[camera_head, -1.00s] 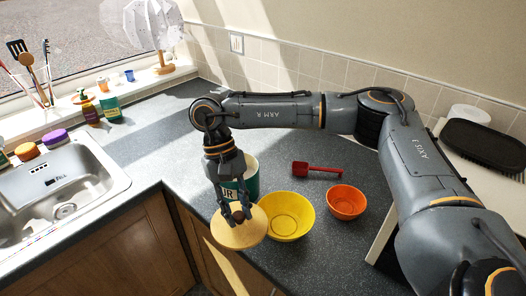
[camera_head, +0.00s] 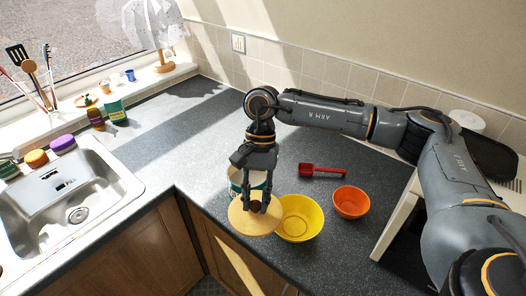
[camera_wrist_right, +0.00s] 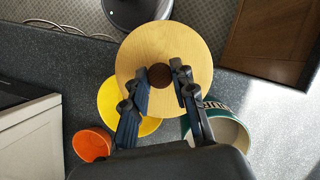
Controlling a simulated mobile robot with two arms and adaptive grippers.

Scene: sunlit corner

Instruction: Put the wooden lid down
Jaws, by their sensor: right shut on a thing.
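The round, pale wooden lid (camera_head: 246,222) has a dark knob (camera_wrist_right: 160,76) in its middle. My right gripper (camera_head: 256,206) is shut on this knob and holds the lid near the counter's front edge. In the wrist view the lid (camera_wrist_right: 150,42) overlaps the yellow bowl and part of the floor. The green and white canister (camera_head: 236,180) stands just behind the lid, partly hidden by the lid and my gripper. The canister (camera_wrist_right: 228,132) shows an open top in the wrist view, beside my fingers. My left gripper is not in view.
The yellow bowl (camera_head: 304,220) is right beside the lid, with an orange bowl (camera_head: 351,202) farther right. A red scoop (camera_head: 322,171) lies behind them. The sink (camera_head: 60,195) is at left. The counter (camera_head: 165,140) between sink and canister is clear.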

